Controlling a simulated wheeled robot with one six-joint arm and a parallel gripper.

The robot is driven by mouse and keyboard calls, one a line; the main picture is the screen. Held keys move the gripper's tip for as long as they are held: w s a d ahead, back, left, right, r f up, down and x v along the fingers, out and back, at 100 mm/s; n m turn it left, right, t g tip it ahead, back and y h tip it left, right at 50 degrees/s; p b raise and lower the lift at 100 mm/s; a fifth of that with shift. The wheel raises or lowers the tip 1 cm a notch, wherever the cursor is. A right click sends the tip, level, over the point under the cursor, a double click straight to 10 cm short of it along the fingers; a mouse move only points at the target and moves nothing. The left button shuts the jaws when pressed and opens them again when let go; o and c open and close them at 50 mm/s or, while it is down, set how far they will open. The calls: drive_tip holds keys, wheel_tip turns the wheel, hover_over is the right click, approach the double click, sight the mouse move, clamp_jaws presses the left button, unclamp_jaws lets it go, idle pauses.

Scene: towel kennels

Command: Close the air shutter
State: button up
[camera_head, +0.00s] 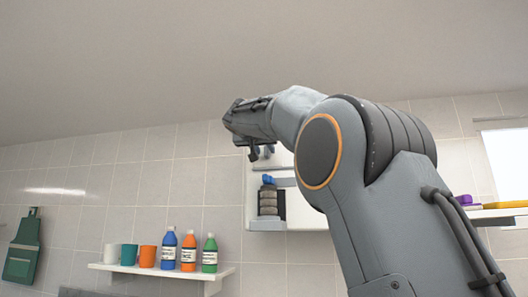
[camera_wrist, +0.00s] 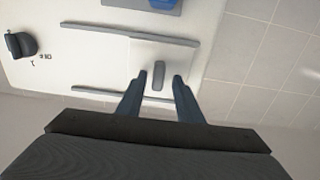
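A white wall unit (camera_head: 283,183) is mounted on the tiled wall, partly hidden behind my arm in the head view. In the wrist view its white face (camera_wrist: 90,18) carries two parallel grey rails, one rail (camera_wrist: 130,34) above and another rail (camera_wrist: 118,93) below. A short grey upright handle (camera_wrist: 158,76) stands between the rails, on what looks like a flat pale sliding plate (camera_wrist: 148,55). My gripper (camera_wrist: 164,78) is open, its two dark fingers apart with the handle showing between their tips. Contact cannot be told. In the head view my gripper (camera_head: 257,152) is at the unit's upper part.
A black knob (camera_wrist: 21,45) sits on the unit's face. A shelf (camera_head: 160,270) with cups and bottles is lower left. Another shelf (camera_head: 498,214) is at right. A green apron-like item (camera_head: 24,250) hangs far left.

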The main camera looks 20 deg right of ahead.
drive_tip(key=b+v, duration=0.3)
drive_tip(key=v, duration=0.4)
idle(0.6)
